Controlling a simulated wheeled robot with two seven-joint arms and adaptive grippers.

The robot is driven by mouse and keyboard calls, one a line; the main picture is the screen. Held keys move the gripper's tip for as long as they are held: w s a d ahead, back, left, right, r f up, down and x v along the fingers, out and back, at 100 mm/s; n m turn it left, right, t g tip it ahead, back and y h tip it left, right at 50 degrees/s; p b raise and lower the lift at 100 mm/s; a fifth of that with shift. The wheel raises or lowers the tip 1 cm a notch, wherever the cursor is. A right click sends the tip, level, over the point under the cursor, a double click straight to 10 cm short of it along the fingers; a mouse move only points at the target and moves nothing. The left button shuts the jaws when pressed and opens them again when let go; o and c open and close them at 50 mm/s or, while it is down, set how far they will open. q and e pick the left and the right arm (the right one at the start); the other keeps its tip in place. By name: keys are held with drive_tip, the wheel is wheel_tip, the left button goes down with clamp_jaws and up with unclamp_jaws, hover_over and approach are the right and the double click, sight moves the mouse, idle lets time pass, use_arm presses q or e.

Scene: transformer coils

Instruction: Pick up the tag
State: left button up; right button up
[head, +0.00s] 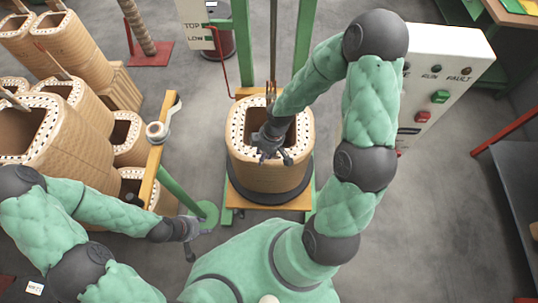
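A small white card with dark print, which looks like the tag (34,288), shows at the lower left edge, beside my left arm. I cannot tell what it lies on. My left gripper (198,243) is at the lower middle left, well to the right of the card, with its fingers spread and nothing between them. My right gripper (271,157) hangs over the open top of the tan coil (268,175) in the middle. Its fingers look spread, and I see nothing held in them.
The coil stands on a dark round base (245,198) between green posts. A white control box (440,75) with buttons stands at the upper right. Grey floor (430,220) is clear at the right.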

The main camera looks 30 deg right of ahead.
drive_tip(key=d+r+n, duration=0.1)
drive_tip(key=d+r, duration=0.1)
drive_tip(key=w+d+r+n+h, duration=0.1)
drive_tip(key=d+r+n, duration=0.1)
drive_tip(key=d+r, duration=0.1)
drive_tip(key=shift+w+r+h, duration=0.15)
drive_tip(key=shift+w+h, duration=0.05)
drive_tip(key=shift+h, duration=0.1)
drive_tip(key=f, duration=0.1)
drive_tip(key=f+b, duration=0.1)
drive_tip(key=f, duration=0.1)
drive_tip(key=f+b, duration=0.1)
drive_tip(key=f, duration=0.1)
drive_tip(key=shift+w+a, duration=0.2)
drive_tip(key=shift+a, duration=0.1)
drive_tip(key=shift+w+a+f+b, duration=0.15)
drive_tip(key=shift+f+b, duration=0.25)
drive_tip(key=shift+f, duration=0.45)
drive_tip(key=shift+w+a+f+b, duration=0.1)
drive_tip(key=shift+f+b, duration=0.25)
drive_tip(key=shift+f, duration=0.55)
drive_tip(key=shift+w+a+f+b, duration=0.15)
drive_tip(key=shift+f+b, duration=0.25)
drive_tip(key=shift+f, duration=0.45)
clamp_jaws()
